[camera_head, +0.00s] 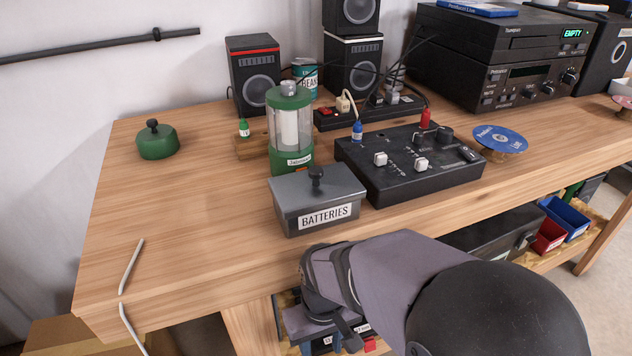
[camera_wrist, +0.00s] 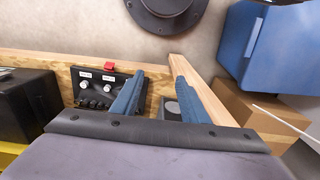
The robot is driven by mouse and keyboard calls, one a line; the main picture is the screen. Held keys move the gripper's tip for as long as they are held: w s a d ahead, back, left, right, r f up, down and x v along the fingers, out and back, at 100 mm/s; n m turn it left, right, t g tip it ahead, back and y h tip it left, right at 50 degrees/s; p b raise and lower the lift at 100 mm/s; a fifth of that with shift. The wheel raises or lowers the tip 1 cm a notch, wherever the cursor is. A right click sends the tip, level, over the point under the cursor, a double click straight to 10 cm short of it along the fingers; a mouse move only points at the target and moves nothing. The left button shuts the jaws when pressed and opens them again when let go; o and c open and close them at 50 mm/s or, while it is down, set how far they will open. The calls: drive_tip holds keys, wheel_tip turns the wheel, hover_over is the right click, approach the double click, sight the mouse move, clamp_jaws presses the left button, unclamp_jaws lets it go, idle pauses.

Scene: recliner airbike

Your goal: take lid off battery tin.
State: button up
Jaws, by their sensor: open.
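The battery tin (camera_head: 285,218) is a grey box with a BATTERIES label, standing near the front edge of the workbench. Its grey lid (camera_head: 290,190) sits on top and has a black knob (camera_head: 316,177) in the middle. My gripper is in front of the bench and lower than the tin, apart from it. Its two blue fingers (camera_wrist: 155,92) are spread with nothing held between them. The wrist view does not show the tin.
A green lantern (camera_head: 291,135) stands just behind the tin, and a black control box (camera_head: 400,185) stands close on its right. The wooden bench top (camera_head: 180,215) is largely clear left of the tin.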

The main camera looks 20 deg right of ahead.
wheel_tip(320, 180, up, 17)
drive_tip(key=s+m+g+y+p, duration=0.15)
drive_tip(key=m+p, duration=0.25)
drive_tip(key=p, duration=1.1)
wheel_tip(320, 180, up, 25)
drive_tip(key=n+t+h+p, duration=0.2)
drive_tip(key=n+p, duration=1.1)
drive_tip(key=p, duration=0.5)
hover_over(316, 169)
drive_tip(key=shift+w+r+g+y, duration=0.1)
drive_tip(key=shift+w+g+y, duration=0.05)
drive_tip(key=shift+g+y, duration=0.1)
drive_tip(key=shift+f+p, duration=1.3)
drive_tip(key=shift+f, duration=2.4)
clamp_jaws()
